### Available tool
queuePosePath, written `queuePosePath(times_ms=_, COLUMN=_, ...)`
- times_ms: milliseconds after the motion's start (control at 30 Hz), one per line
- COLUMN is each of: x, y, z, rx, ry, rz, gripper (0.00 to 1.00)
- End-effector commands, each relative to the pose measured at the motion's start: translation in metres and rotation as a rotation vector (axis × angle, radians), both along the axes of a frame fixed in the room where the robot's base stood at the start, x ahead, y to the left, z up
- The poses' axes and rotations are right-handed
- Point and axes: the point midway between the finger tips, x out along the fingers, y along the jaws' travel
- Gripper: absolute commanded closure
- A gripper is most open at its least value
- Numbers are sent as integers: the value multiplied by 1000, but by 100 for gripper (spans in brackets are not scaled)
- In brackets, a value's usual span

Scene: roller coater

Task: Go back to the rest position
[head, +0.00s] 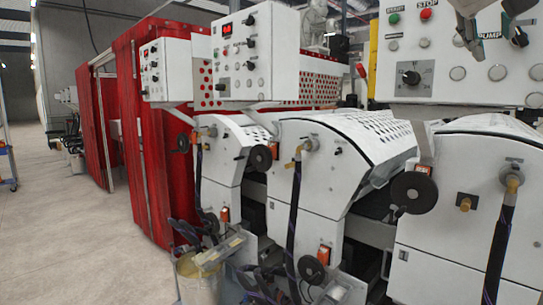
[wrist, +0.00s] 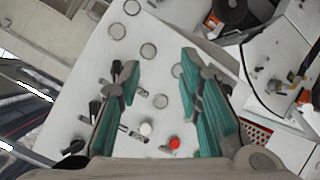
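My gripper (head: 494,38) hangs at the top right of the head view, in front of the upper part of a white control panel (head: 449,88). Only its finger ends show there; the rest of my arm is out of the picture. In the wrist view my gripper (wrist: 160,62) has its two teal-padded fingers spread apart with nothing between them. Behind them is the white panel (wrist: 100,60) with round dials, black knobs, a white button and a red button (wrist: 174,143). The fingers cover part of it. I cannot tell whether they touch it.
White roller coater machines (head: 340,150) with black handwheels (head: 413,192) and hoses fill the middle and right. Red curtains (head: 150,140) stand behind them. A bucket (head: 197,280) is on the floor in front. The grey floor (head: 70,230) at the left is open.

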Motion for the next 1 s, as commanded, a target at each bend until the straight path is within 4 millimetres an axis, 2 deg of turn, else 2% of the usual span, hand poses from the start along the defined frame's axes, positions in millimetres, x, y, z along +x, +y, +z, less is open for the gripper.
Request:
queuePosePath(times_ms=33, x=-9, y=11, z=-26, rx=36, ry=37, rz=44, gripper=68)
queuePosePath(times_ms=267, x=-52, y=67, z=-153, rx=235, ry=182, rz=225, gripper=68)
queuePosePath(times_ms=400, x=-89, y=101, z=-231, rx=371, ry=251, rz=309, gripper=68)
queuePosePath(times_ms=500, x=-118, y=124, z=-283, rx=465, ry=289, rz=353, gripper=68)
queuePosePath(times_ms=600, x=-143, y=142, z=-325, rx=546, ry=315, rz=381, gripper=68)
queuePosePath(times_ms=700, x=-161, y=155, z=-353, rx=603, ry=331, rz=397, gripper=68)
queuePosePath(times_ms=800, x=-171, y=162, z=-369, rx=637, ry=337, rz=404, gripper=68)
queuePosePath(times_ms=1000, x=-173, y=163, z=-374, rx=645, ry=340, rz=406, gripper=68)
